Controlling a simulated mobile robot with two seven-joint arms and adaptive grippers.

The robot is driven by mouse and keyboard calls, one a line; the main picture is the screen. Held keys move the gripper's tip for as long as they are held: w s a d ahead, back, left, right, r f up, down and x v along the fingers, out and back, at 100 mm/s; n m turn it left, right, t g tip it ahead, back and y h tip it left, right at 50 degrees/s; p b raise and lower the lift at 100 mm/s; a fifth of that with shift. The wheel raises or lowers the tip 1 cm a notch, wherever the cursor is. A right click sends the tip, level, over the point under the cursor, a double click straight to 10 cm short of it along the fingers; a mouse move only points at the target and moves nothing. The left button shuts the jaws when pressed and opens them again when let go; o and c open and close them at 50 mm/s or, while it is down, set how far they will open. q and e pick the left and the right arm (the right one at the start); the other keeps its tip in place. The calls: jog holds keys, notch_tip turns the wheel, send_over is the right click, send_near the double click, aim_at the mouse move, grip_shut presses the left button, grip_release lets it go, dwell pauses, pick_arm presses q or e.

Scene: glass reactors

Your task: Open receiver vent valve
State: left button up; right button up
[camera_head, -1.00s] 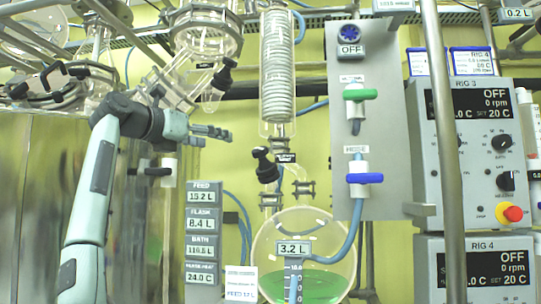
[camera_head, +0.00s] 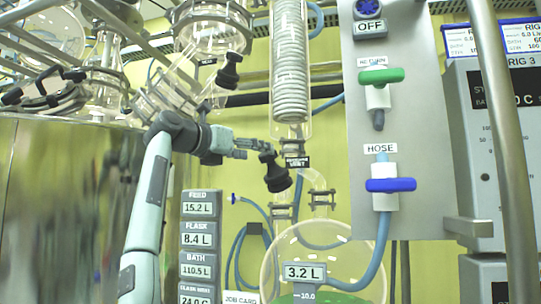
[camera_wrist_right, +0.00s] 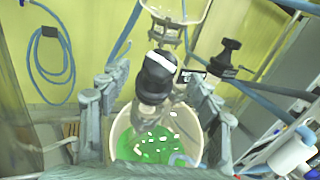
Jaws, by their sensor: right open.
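The receiver vent valve shows in the head view as a black knob (camera_head: 273,172) beside a small dark label (camera_head: 297,162), under the coiled condenser. My right gripper (camera_head: 258,146) is just above and left of this knob, its fingers pointing right. In the right wrist view the open fingers (camera_wrist_right: 158,102) stand on either side of a black knob with a white band (camera_wrist_right: 158,72). A gap shows beside the knob, and I cannot tell whether a finger touches it. My left gripper is not in view.
The receiver flask (camera_head: 283,262) with green liquid is below. Another black knob (camera_head: 229,70) is above the gripper. A grey panel (camera_head: 425,130) with a green handle (camera_head: 381,76) and a blue handle (camera_head: 391,185) stands right. The steel vessel (camera_head: 60,215) is left.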

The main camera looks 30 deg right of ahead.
aim_at(264, 154)
jog(key=x, duration=0.6)
jog(key=shift+d, duration=0.1)
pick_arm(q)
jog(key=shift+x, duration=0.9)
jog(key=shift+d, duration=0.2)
pick_arm(e)
jog(key=shift+c, duration=0.3)
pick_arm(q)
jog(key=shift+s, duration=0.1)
pick_arm(e)
jog(key=c, duration=1.1)
jog(key=shift+f, duration=0.1)
